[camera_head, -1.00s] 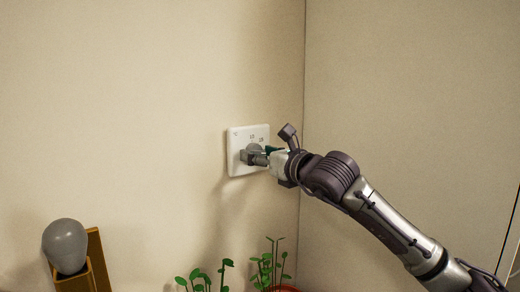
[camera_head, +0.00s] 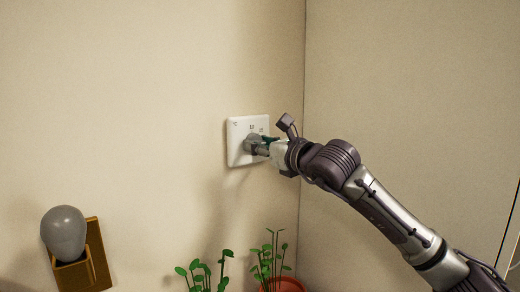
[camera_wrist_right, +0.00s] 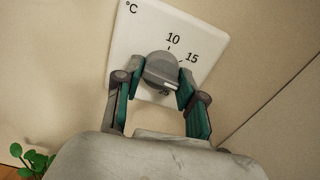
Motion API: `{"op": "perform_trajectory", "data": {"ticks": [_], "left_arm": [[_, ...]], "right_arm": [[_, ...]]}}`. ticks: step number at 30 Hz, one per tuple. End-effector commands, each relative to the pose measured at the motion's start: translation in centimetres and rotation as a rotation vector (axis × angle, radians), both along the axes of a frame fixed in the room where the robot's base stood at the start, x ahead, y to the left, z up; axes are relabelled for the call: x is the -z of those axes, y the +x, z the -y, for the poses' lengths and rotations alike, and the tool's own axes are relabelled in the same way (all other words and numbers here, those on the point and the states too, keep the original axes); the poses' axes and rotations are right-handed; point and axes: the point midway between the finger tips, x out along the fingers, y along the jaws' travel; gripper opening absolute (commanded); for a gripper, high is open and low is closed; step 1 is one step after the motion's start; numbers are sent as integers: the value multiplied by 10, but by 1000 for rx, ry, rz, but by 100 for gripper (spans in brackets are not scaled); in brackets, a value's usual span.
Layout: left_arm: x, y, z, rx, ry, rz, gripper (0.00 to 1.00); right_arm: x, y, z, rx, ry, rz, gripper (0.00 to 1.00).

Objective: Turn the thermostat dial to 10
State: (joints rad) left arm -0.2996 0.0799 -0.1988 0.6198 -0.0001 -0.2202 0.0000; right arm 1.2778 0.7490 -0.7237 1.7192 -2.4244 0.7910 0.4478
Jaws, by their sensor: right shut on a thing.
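The thermostat (camera_head: 236,150) is a white square panel on the wall, marked °C. Its round grey dial (camera_head: 251,144) sits on the panel's face. In the right wrist view the dial (camera_wrist_right: 158,68) has a raised grip bar with a white mark at its lower right end, near the 25 and away from the 10 at the top. My right gripper (camera_wrist_right: 166,80) is shut on the dial, one green-sided finger on each side. The right finger hides part of the scale between 15 and 25. In the head view the gripper (camera_head: 262,148) reaches the dial from the right. My left gripper is not in view.
A grey rounded object (camera_head: 64,233) sits in a wooden holder (camera_head: 97,255) at the lower left. Green plants (camera_head: 205,274) stand below the thermostat, one in a red pot (camera_head: 290,285). A wall corner lies just right of the panel. The wall left of it is bare.

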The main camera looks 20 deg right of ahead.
Motion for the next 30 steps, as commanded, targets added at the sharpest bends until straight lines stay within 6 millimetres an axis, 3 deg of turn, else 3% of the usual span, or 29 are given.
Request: {"op": "perform_trajectory", "data": {"ticks": [12, 30], "left_arm": [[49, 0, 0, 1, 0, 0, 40], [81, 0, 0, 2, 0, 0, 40]], "right_arm": [[5, 0, 0, 0, -325, 119, 5], [1, 1, 1, 0, -861, 312, 5]]}}
